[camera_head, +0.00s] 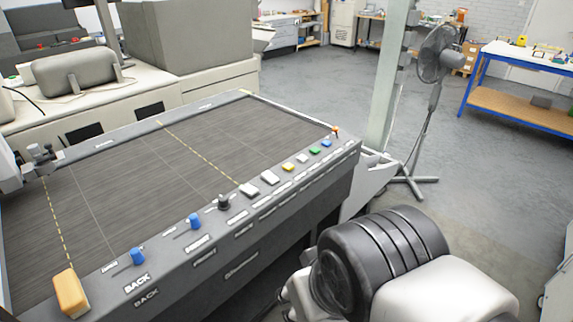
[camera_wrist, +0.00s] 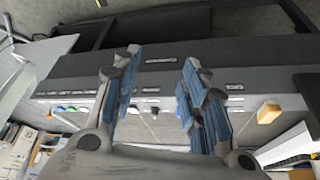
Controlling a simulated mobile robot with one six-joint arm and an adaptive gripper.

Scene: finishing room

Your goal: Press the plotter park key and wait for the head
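The plotter's flat dark bed (camera_head: 150,160) has a control panel (camera_head: 345,160) along its near edge. The labels are too small to read, so I cannot tell which is the park key. The plotter head (camera_head: 42,158) stands at the bed's left side. My gripper (camera_wrist: 161,66) is open and empty, facing the panel front in the wrist view; no contact shows.
An orange block (camera_head: 70,292) sits on the panel's near left corner; it also shows in the wrist view (camera_wrist: 268,112). A pale post (camera_head: 385,80) and a standing fan (camera_head: 434,60) are beyond the plotter's right end. A blue-framed workbench (camera_head: 520,95) stands far right.

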